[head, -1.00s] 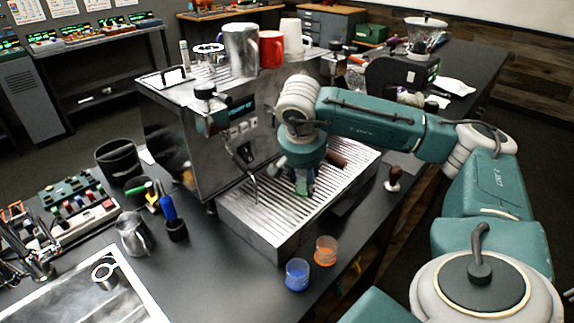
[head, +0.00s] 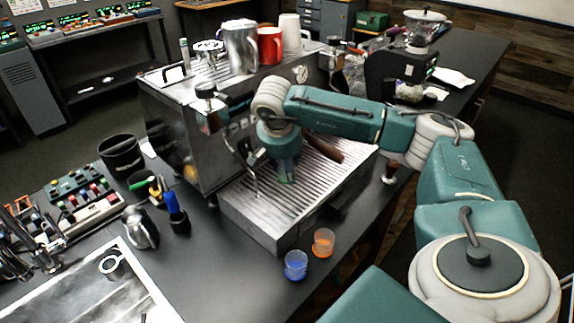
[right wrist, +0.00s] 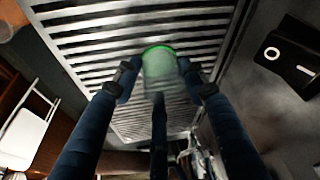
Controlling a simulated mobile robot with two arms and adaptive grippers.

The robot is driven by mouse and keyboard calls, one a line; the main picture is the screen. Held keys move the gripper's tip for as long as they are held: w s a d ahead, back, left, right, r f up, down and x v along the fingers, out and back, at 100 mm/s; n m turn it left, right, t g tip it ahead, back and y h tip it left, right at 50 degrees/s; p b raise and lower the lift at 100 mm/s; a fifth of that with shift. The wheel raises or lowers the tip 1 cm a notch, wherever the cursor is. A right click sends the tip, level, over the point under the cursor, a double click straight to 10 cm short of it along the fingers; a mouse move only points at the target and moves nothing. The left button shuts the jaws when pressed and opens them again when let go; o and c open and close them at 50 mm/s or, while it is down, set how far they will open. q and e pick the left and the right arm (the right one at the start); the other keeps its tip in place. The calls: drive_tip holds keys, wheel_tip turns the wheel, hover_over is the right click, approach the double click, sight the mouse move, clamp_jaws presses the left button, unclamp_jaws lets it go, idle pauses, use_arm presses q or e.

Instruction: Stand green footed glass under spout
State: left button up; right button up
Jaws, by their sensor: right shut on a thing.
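The green footed glass (right wrist: 158,72) is between the fingers of my right gripper (right wrist: 158,70) in the right wrist view, its green rim towards the ribbed tray. In the head view my right gripper (head: 287,172) is shut on the glass (head: 285,179), low over the left part of the drip tray (head: 262,222) of the espresso machine (head: 185,135). Whether the glass touches the tray cannot be told. The spout is hidden behind my right arm. My left gripper is not in view.
A blue glass (head: 295,265) and an orange glass (head: 324,242) stand on the counter before the tray. A brown-handled portafilter (head: 325,148) shows behind my gripper. A tamper (head: 391,171) stands right of the tray. Cups stand on the machine, including a red mug (head: 270,45).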

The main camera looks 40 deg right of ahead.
drive_tip(key=o, duration=1.3)
drive_tip(key=shift+w, duration=0.1)
drive_tip(key=shift+b+v, duration=1.25)
drive_tip(key=shift+v, duration=4.85)
